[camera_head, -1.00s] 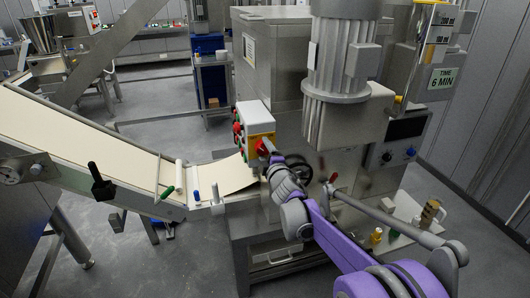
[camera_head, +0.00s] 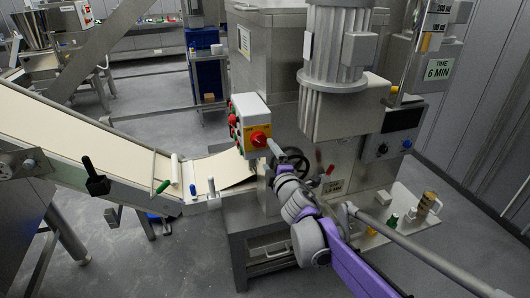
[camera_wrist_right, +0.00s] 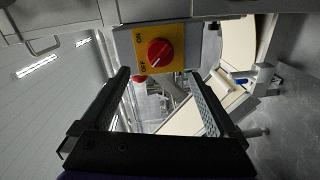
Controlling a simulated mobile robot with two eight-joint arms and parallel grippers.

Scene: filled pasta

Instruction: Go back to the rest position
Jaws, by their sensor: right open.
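My right gripper (camera_head: 274,150) is in front of the machine, just below and right of the red rotary knob (camera_head: 259,139) on its yellow plate. In the right wrist view my right gripper (camera_wrist_right: 157,76) is open, with nothing between its two dark fingers. The red knob (camera_wrist_right: 159,52) shows beyond the fingertips, apart from them. My left gripper is in neither view.
The switch box (camera_head: 250,112) sits on the steel pasta machine (camera_head: 325,150). A conveyor (camera_head: 75,130) with a dough sheet runs in from the left. A shelf (camera_head: 400,222) with small bottles is at the lower right.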

